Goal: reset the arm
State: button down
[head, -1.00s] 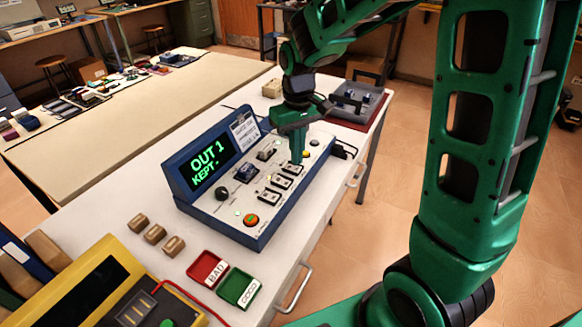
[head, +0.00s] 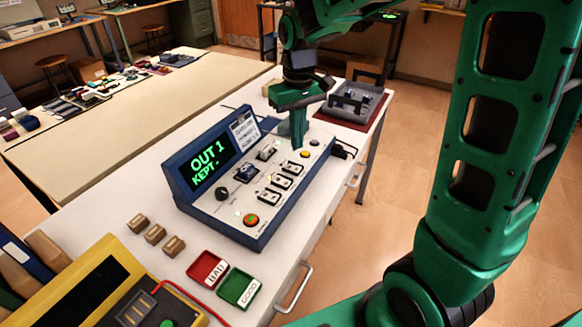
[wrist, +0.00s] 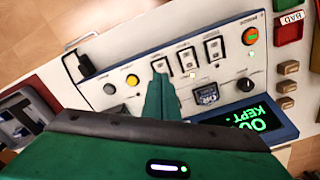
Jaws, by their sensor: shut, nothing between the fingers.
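My green gripper (head: 298,138) points down over the far part of the blue-framed control console (head: 262,236). It is shut and empty. In the wrist view the closed fingertips (wrist: 160,80) sit just above or at the panel, beside the row of switches (wrist: 187,58); I cannot tell whether they touch it. The console's screen (head: 208,163) reads "OUT 1 KEPT" in green letters. A yellow button (wrist: 132,80) and a pale button lie left of the fingers in the wrist view. An orange-red button (head: 251,219) is at the console's near end.
A red BAD tray (head: 207,268) and a green GOOD tray (head: 238,288) lie in front of the console. Several small brown blocks (head: 155,234) sit to their left. A yellow device (head: 75,285) fills the near left corner.

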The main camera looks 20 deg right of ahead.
jog(key=s+d+r+m, duration=0.2)
jog(key=s+d+m, duration=0.1)
jog(key=s+d, duration=0.7)
jog(key=s+d+m, duration=0.2)
jog(key=s+d, duration=0.1)
jog(key=s, duration=0.5)
jog(key=s+d+f+m, duration=0.1)
jog(key=s+d+m, duration=0.2)
jog(key=s, duration=0.6)
jog(key=shift+f, duration=0.3)
